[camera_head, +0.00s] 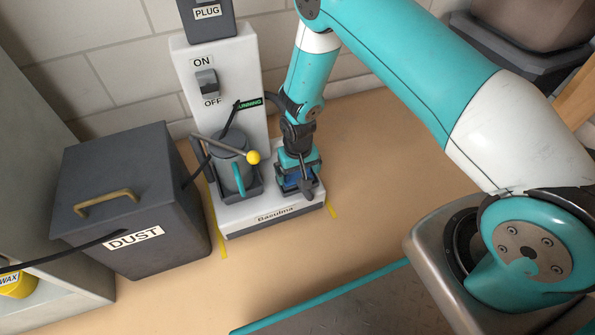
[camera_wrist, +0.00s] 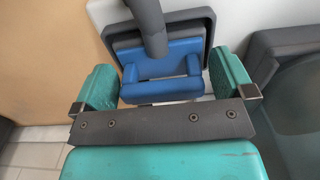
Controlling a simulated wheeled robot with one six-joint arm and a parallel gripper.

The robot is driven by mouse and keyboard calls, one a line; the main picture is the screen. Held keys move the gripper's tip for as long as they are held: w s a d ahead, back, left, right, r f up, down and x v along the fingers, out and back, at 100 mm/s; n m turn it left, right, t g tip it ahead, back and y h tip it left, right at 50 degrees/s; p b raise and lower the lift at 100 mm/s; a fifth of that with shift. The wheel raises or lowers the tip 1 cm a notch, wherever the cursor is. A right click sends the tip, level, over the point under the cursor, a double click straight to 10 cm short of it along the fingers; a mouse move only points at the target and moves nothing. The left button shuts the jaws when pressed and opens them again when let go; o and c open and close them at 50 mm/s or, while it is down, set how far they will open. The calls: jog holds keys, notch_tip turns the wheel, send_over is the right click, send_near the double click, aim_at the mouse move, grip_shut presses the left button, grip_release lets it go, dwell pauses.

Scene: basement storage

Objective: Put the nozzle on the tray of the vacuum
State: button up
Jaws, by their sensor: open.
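The blue nozzle (camera_wrist: 165,70) with its dark grey tube (camera_wrist: 150,28) sits in the dark grey tray (camera_wrist: 207,18) in the wrist view. My gripper (camera_wrist: 165,82) is open, with one teal finger on each side of the nozzle; small gaps seem to show. In the head view, my gripper (camera_head: 298,162) is low over the right tray (camera_head: 318,188) at the base of the white vacuum (camera_head: 240,60). The nozzle (camera_head: 291,181) shows as a blue patch under it, partly hidden by the fingers and tube.
A grey jug (camera_head: 232,172) with a yellow-knobbed rod (camera_head: 253,157) stands left of my gripper. The DUST box (camera_head: 130,200) stands at left.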

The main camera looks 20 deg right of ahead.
jog(key=s+a+r+n+y+p, duration=0.1)
jog(key=s+r+p, duration=0.1)
jog(key=r, duration=0.9)
jog(key=s+a+r+n+p, duration=0.1)
jog(key=a+r+p, duration=0.1)
jog(key=r, duration=0.9)
jog(key=s+a+r+y+p, duration=0.1)
jog(key=s+r+p, duration=0.15)
jog(key=r, duration=0.85)
jog(key=s+r+n+y, duration=0.2)
jog(key=s+r+n, duration=0.3)
jog(key=s+r, duration=1)
jog(key=s, duration=0.3)
jog(key=shift+s+a, duration=0.35)
jog(key=shift+s, duration=0.05)
